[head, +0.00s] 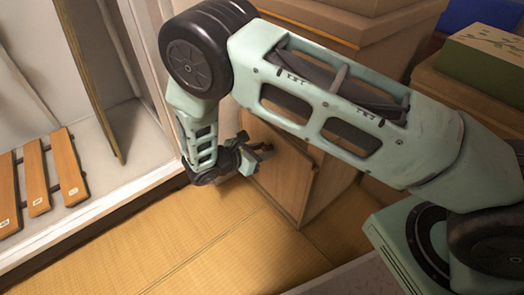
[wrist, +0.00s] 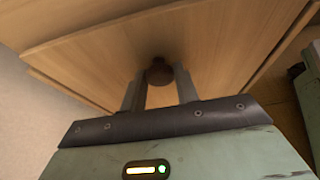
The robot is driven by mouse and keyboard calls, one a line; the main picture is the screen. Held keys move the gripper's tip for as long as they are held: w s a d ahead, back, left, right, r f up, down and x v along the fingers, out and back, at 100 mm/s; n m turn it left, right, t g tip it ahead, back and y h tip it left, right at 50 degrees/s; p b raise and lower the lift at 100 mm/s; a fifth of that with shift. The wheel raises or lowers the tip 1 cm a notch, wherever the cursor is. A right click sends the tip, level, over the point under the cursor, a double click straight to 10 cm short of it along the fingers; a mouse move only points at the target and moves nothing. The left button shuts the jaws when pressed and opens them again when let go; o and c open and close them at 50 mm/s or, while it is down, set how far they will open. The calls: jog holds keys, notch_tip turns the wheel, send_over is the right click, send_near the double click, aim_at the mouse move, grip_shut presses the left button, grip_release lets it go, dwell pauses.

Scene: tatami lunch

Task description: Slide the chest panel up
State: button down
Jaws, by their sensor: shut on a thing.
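The chest (head: 335,180) is a light wooden box standing on the tatami, partly hidden behind my arm. Its front panel (head: 285,172) faces my gripper, and the panel's right edge shows as a slanted line. In the wrist view the wooden panel (wrist: 215,50) fills much of the picture, with a small dark round knob (wrist: 159,67) on it. My gripper (head: 264,152) is at the upper part of the panel. In the wrist view its two fingers (wrist: 160,90) stand on either side of the knob, shut on it. The fingertips are partly in shadow.
Cardboard-like boxes (head: 375,28) are stacked behind the chest, with a green box (head: 486,65) at the right. A white-framed cabinet (head: 125,165) holding wooden slats (head: 70,165) stands at the left. The tatami floor (head: 190,250) in front is clear.

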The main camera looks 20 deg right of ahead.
notch_tip(320, 180, up, 26)
jog(key=p, duration=2)
jog(key=shift+f+p, duration=0.25)
jog(key=shift+p, duration=0.1)
jog(key=c, duration=1.1)
grip_release()
jog(key=shift+o, duration=0.2)
jog(key=p+v, duration=0.2)
jog(key=v, duration=1.5)
jog(key=shift+a, duration=0.25)
